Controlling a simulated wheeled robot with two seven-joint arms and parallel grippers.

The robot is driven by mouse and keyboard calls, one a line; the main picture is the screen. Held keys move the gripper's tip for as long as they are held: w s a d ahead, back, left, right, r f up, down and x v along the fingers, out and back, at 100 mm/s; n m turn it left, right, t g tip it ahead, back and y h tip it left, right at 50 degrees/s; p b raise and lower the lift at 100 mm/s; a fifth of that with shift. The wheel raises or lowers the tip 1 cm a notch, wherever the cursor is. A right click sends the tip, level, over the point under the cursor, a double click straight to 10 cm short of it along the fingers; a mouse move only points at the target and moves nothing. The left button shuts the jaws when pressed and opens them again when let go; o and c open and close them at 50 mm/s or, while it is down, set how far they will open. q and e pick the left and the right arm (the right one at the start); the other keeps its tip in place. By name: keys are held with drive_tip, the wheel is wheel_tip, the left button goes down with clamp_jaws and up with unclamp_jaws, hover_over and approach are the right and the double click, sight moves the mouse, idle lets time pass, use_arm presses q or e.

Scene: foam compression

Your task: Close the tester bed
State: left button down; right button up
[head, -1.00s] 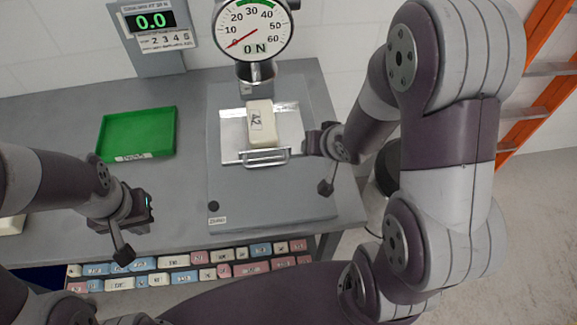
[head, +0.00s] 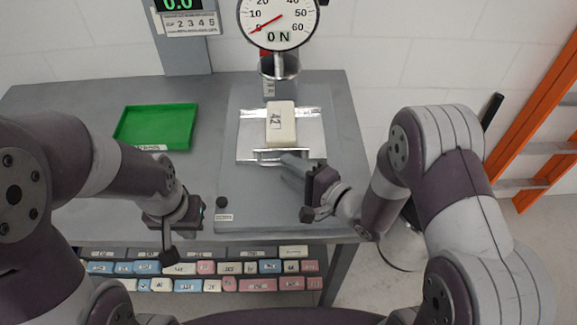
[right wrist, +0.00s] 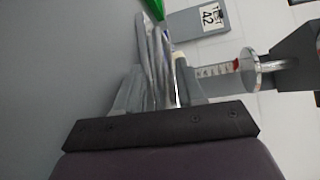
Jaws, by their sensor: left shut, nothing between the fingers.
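The tester bed (head: 247,148) is a shiny metal plate on the grey tester base. A cream foam block (head: 281,125) marked 42 lies on it, in front of the column under the gauge. The bed's bar handle (head: 268,155) is at its front edge. My right gripper (head: 288,158) reaches in from the right, its fingers at the right part of the handle. In the right wrist view the fingers (right wrist: 160,85) stand apart with shiny metal between them; firm contact cannot be made out. My left gripper (head: 203,212) is shut and empty above the table's front left, away from the bed.
A green tray (head: 157,145) lies on the table left of the tester. The round force gauge (head: 280,18) reads about 0 N. A rack of several labelled blocks (head: 210,268) is below the table's front edge. An orange ladder (head: 537,125) stands at the right.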

sight(291, 151)
drive_tip(key=shift+w+a+f, duration=0.1)
drive_tip(key=shift+w+a, duration=0.4)
clamp_jaws()
drive_tip(key=w, duration=0.5)
unclamp_jaws()
drive_tip(key=shift+w, duration=0.3)
